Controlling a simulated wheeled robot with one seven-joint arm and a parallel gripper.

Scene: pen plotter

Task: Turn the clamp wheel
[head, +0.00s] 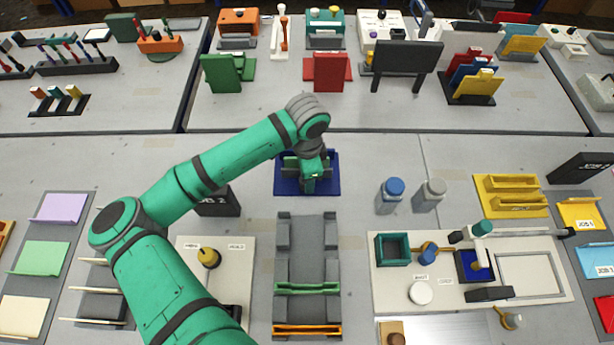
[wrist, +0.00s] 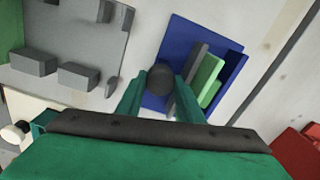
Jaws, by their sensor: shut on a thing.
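A blue base (head: 331,188) stands in the middle of the table, beyond the grey rack. In the wrist view the blue base (wrist: 180,38) carries upright grey and green plates (wrist: 208,80). A dark round knob, which looks like the clamp wheel (wrist: 160,78), stands at the near end of the plates. My gripper (wrist: 158,88) has its teal fingers on both sides of the wheel and is shut on it. In the head view my gripper (head: 312,182) is over the blue base and hides the wheel.
A grey rack (head: 307,252) with a green bar (head: 307,288) and an orange bar (head: 307,330) lies in front of the base. A blue-capped bottle (head: 391,194) and a grey-capped bottle (head: 430,194) stand to the right. A dark JOB 2 block (head: 217,205) is at left.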

